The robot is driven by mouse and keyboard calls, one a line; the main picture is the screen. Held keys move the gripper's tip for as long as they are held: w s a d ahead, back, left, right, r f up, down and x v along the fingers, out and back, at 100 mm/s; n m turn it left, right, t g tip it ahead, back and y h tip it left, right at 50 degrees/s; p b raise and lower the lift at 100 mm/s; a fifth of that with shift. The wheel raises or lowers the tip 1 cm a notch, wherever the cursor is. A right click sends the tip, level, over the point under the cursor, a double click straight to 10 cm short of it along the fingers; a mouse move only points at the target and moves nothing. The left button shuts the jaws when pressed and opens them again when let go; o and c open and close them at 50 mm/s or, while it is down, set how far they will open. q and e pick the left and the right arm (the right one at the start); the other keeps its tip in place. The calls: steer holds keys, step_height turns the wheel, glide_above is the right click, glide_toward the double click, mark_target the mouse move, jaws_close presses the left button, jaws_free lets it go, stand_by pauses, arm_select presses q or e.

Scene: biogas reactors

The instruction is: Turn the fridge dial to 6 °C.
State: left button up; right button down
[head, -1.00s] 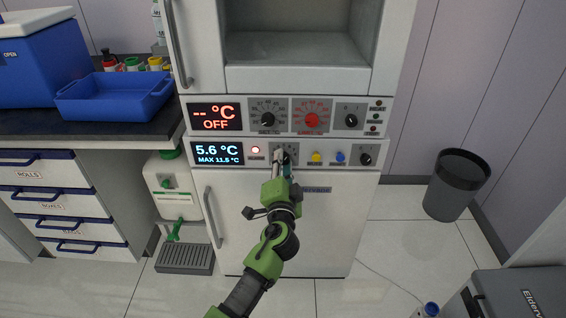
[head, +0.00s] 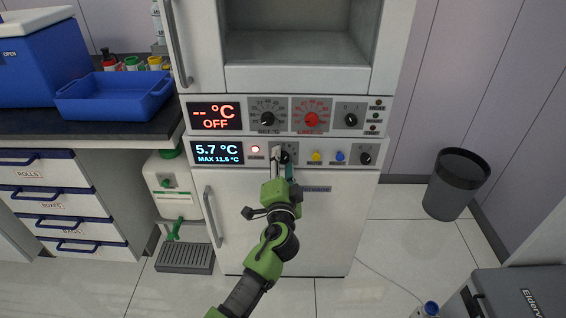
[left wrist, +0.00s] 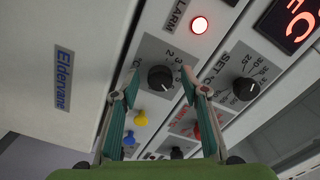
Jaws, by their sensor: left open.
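The black fridge dial (left wrist: 160,78) sits on a grey scale plate on the lower control panel. In the left wrist view it lies beyond and between my finger tips, with clear space on both sides. My left gripper (left wrist: 160,95) is open and empty in front of it. In the head view my left gripper (head: 281,160) partly covers the dial (head: 290,155). Its exact pointer setting is too small to read. The fridge display (head: 217,153) reads 5.7 °C, MAX 11.5 °C. My right gripper is not in view.
A red lamp (head: 255,149), a yellow knob (head: 316,157), a blue knob (head: 340,157) and another black knob (head: 365,158) share the panel. The upper panel's display (head: 214,116) reads OFF, with black and red dials beside it. A fridge door handle (head: 213,215) stands out at left.

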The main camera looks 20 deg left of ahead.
arm_select(q)
steer(key=v, duration=1.1)
steer(key=shift+s, duration=0.35)
steer(key=shift+d, duration=0.1)
